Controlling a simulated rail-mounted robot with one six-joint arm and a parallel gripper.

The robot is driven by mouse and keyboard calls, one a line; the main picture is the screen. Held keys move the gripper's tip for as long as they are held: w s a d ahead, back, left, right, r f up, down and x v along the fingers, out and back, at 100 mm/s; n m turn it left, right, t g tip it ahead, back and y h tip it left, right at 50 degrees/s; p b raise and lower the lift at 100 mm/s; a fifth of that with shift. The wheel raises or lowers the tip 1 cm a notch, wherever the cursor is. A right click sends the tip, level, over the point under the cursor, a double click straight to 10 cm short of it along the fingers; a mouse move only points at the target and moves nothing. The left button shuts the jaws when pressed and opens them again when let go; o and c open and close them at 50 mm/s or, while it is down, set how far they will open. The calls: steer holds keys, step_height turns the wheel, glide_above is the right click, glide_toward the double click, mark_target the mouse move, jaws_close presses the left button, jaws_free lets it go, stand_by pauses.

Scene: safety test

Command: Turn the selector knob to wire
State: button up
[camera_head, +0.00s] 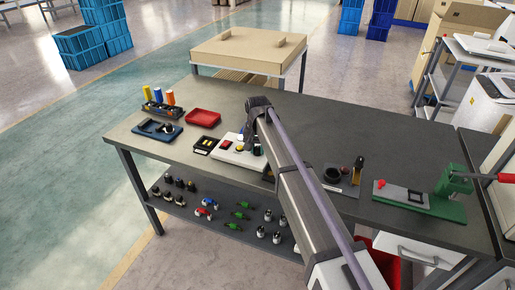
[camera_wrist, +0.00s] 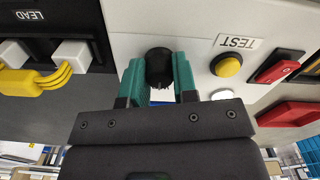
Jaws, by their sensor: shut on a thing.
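The black selector knob (camera_wrist: 159,62) stands on the pale panel of the tester box (camera_wrist: 190,20) in the wrist view. My gripper (camera_wrist: 158,76) has its two teal fingers closed on either side of the knob. The knob's pointer and any position marks, including wire, cannot be read. A yellow button (camera_wrist: 229,66) sits beside a TEST label (camera_wrist: 236,42), which appears upside down. In the head view the tester box (camera_head: 228,154) stands on the bench, with my wrist above its right part; the knob is hidden there.
In the wrist view a yellow plug lead (camera_wrist: 40,80) and a LEAD label (camera_wrist: 25,15) are at left, red parts (camera_wrist: 290,113) at right. On the bench (camera_head: 330,125) are a red tray (camera_head: 203,118), a blue tray (camera_head: 157,129) and a green press (camera_head: 450,190).

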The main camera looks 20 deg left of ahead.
mark_target(258, 147)
steer(key=o, duration=0.9)
step_height(258, 147, up, 11)
steer(key=p, duration=1)
steer(key=shift+f+p, duration=0.1)
steer(key=shift+p, duration=0.3)
